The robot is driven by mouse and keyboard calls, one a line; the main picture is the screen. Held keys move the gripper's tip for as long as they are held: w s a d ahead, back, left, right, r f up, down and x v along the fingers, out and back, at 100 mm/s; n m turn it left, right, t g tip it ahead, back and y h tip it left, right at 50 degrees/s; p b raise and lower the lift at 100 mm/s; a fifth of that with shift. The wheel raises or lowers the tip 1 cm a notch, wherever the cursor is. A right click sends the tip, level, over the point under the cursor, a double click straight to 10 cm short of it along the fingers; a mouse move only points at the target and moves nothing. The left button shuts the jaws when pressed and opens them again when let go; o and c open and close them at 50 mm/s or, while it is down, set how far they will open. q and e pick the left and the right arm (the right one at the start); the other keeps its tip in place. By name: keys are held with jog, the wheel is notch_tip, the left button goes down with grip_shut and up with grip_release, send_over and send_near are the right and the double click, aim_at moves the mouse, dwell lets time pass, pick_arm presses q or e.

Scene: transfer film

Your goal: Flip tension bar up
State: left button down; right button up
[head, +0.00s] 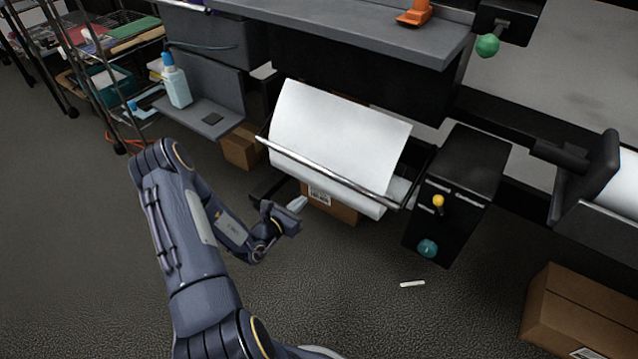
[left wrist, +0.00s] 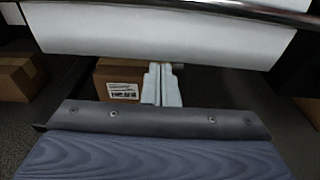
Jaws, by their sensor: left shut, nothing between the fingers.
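The tension bar (head: 330,174) is a shiny metal rod that runs across the front of the white film sheet (head: 340,130), near its lower end. In the left wrist view the bar (left wrist: 245,12) crosses the top of the picture, with the sheet's lower part (left wrist: 150,38) hanging below it. My left gripper (head: 300,203) is below and in front of the bar, apart from it. Its pale fingers (left wrist: 162,84) are together and empty, under the sheet's bottom edge. My right gripper is not in view.
A black box (head: 460,190) with a yellow knob (head: 438,201) and a teal knob (head: 427,248) stands right of the sheet. A cardboard box (head: 334,205) sits behind the sheet. Another box (head: 580,312) is at lower right. A small white piece (head: 412,284) lies on open floor.

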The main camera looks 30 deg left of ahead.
pick_arm(q)
jog(key=w+d+f+b, duration=0.15)
jog(key=w+b, duration=0.25)
jog(key=w, duration=0.6)
jog(key=r, duration=0.2)
jog(key=s+r, duration=0.1)
jog(key=r, duration=0.1)
jog(key=shift+a+r+b, duration=0.1)
jog(key=shift+a+b, duration=0.25)
